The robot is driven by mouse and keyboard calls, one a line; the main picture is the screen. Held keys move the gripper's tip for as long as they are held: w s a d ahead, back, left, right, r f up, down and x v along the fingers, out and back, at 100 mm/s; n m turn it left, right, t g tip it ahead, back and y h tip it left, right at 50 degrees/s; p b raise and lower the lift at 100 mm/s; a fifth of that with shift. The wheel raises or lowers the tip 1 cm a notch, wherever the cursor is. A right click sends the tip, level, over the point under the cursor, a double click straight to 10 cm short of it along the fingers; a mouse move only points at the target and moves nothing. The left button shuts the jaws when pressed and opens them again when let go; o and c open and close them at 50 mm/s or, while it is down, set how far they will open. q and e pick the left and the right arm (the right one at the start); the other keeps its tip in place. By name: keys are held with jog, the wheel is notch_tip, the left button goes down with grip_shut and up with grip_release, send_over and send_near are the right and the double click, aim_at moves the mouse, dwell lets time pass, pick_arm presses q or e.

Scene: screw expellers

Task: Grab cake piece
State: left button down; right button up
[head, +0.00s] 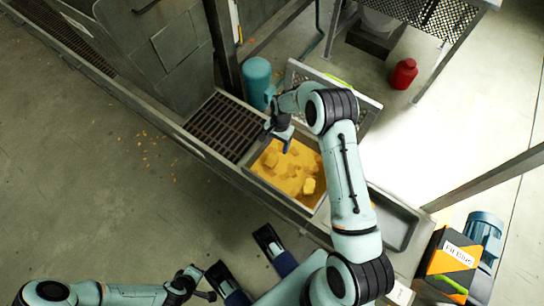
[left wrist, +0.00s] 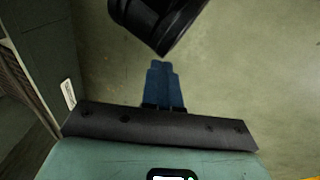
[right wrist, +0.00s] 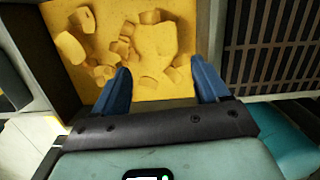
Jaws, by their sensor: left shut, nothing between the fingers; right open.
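Several yellow cake pieces lie in a yellow-floored metal bin (head: 325,205). In the head view one chunk (head: 308,186) sits toward the bin's near right side. In the right wrist view a large cake piece (right wrist: 156,42) lies beyond my fingers, with smaller chunks around it and another piece (right wrist: 70,47) near the left wall. My right gripper (right wrist: 160,64) is open and empty, pointing into the bin; in the head view it (head: 287,145) is over the bin's far part and hides some of it. My left gripper (left wrist: 161,66) is shut and empty, away from the bin, with floor behind it.
A brown slatted grate (head: 222,127) adjoins the bin. A teal cylinder (head: 257,78) stands behind, and a red canister (head: 403,74) stands on the floor. An empty grey tray (head: 398,222) and an orange-black box (head: 447,262) are to the right. Floor at left is mostly open, with scattered crumbs.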

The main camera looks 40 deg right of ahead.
notch_tip(320, 180, down, 2)
jog(key=w, duration=0.2)
jog(key=b, duration=0.2)
send_over(272, 160)
jog(key=d, duration=0.1)
jog(key=f, duration=0.5)
jog(key=shift+w+d+f, duration=0.1)
jog(key=shift+w+f, duration=0.1)
jog(key=shift+f, duration=0.9)
jog(key=f, duration=0.2)
jog(key=a+f+b, duration=0.1)
jog(key=shift+s+f, duration=0.15)
jog(key=shift+f, duration=0.55)
pick_arm(q)
notch_tip(272, 160, down, 6)
jog(key=w+a, duration=0.2)
jog(key=shift+r+n+t, duration=0.2)
jog(key=shift+n+t, duration=0.1)
pick_arm(e)
jog(key=c, duration=1.1)
